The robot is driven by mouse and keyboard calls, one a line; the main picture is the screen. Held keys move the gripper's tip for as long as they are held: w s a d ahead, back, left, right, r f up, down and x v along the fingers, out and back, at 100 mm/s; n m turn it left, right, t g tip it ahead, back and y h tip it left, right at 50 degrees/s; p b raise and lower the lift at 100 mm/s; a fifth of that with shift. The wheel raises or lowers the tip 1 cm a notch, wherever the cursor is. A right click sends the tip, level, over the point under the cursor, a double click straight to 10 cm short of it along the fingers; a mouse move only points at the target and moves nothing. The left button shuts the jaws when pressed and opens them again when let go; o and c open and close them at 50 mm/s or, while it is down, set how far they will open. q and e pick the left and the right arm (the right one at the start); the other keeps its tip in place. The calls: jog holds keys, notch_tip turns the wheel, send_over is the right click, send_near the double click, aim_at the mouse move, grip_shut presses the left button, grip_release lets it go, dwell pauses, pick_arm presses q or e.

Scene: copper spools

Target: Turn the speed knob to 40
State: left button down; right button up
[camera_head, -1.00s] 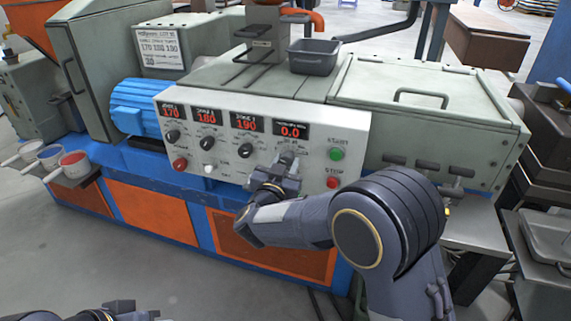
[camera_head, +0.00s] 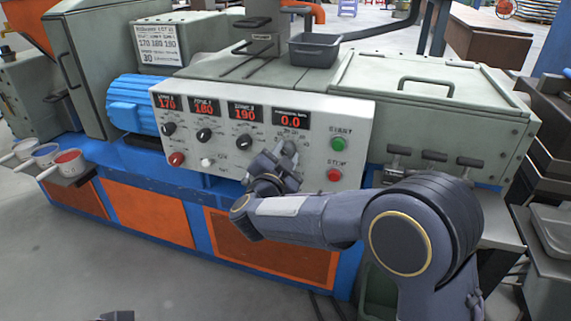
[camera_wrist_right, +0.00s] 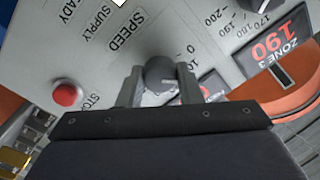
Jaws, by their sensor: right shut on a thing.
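The speed knob (camera_wrist_right: 160,72) is a round grey knob beside the printed word SPEED in the right wrist view. My right gripper (camera_wrist_right: 160,88) has one finger on each side of it and is shut on it. In the head view my right gripper (camera_head: 286,152) is at the control panel (camera_head: 345,115), below the speed display (camera_head: 291,120), and hides the knob. The display reads 0.0. Scale numbers lie near the knob, but its exact setting is hard to read. Only a small dark part of my left gripper (camera_head: 116,316) shows at the bottom edge.
Right of my gripper are a green START button (camera_head: 337,143) and a red STOP button (camera_head: 334,175). To the left are several zone knobs, a red knob (camera_head: 177,159) and a white one (camera_head: 207,162). A grey bin (camera_head: 314,50) stands on the machine.

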jog(key=shift+a+m+h+b, duration=0.1)
jog(key=shift+m+h+b, duration=0.4)
jog(key=shift+m+b, duration=7.4)
jog(key=shift+m+p, duration=0.95)
jog(key=shift+m, duration=0.15)
jog(key=o, duration=1)
